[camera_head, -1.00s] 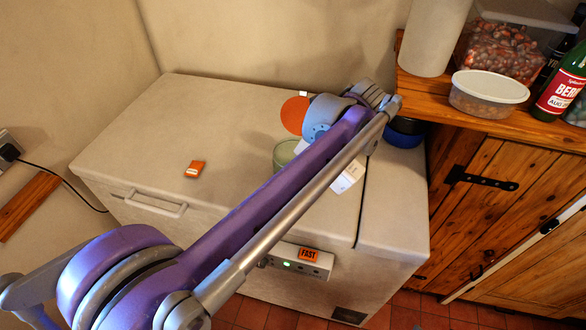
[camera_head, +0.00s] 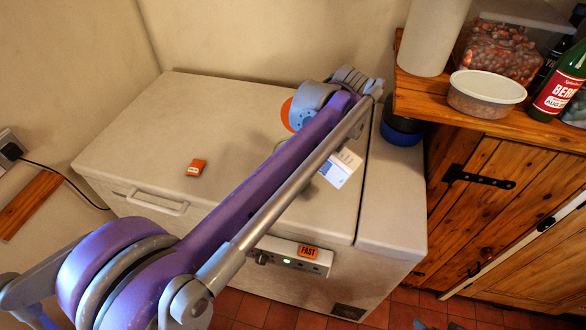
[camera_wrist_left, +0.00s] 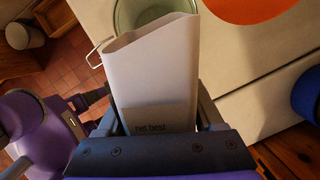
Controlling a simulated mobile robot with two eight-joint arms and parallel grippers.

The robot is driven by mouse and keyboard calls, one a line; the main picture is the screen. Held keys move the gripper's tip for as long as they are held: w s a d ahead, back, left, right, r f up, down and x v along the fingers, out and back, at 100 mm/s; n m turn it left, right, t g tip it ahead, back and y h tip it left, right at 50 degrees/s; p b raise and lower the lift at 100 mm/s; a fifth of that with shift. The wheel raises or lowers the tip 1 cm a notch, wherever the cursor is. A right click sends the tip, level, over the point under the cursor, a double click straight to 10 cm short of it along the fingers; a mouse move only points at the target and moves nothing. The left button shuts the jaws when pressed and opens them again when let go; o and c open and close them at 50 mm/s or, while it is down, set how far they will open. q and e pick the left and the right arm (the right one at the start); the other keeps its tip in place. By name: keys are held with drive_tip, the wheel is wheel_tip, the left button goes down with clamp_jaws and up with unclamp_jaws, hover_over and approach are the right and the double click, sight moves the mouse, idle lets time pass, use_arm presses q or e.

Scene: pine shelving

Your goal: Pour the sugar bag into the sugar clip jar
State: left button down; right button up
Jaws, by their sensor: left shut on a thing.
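The sugar bag (camera_wrist_left: 158,75) is a white, open-topped packet with small print, held between the fingers of my left gripper (camera_wrist_left: 158,120), which is shut on it. Its mouth end overlaps the glass clip jar (camera_wrist_left: 124,16) in the left wrist view; I cannot tell whether they touch. The jar is pale green with a wire clip, standing on the white chest. In the head view the bag's white and blue side (camera_head: 341,167) shows beside my left arm, which hides the gripper and nearly all of the jar. No sugar is visible.
An orange disc (camera_wrist_left: 245,8) lies beside the jar. A dark blue round object (camera_head: 402,130) is at the chest's right. A small orange packet (camera_head: 195,167) lies on the lid's clear left part. The pine shelf (camera_head: 465,110) holds tubs and bottles.

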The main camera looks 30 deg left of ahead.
use_arm(q)
drive_tip(key=shift+r, duration=0.1)
drive_tip(key=shift+r+h+p, duration=0.25)
drive_tip(key=shift+h+p, duration=0.15)
drive_tip(key=shift+h, duration=0.1)
drive_tip(key=shift+r+h, duration=0.1)
drive_tip(key=shift+h, duration=0.2)
drive_tip(key=shift+r+p, duration=0.15)
drive_tip(key=shift+p, duration=0.15)
drive_tip(key=shift+r+g+h, duration=0.1)
drive_tip(key=shift+g+h, duration=0.2)
drive_tip(key=shift+h, duration=0.3)
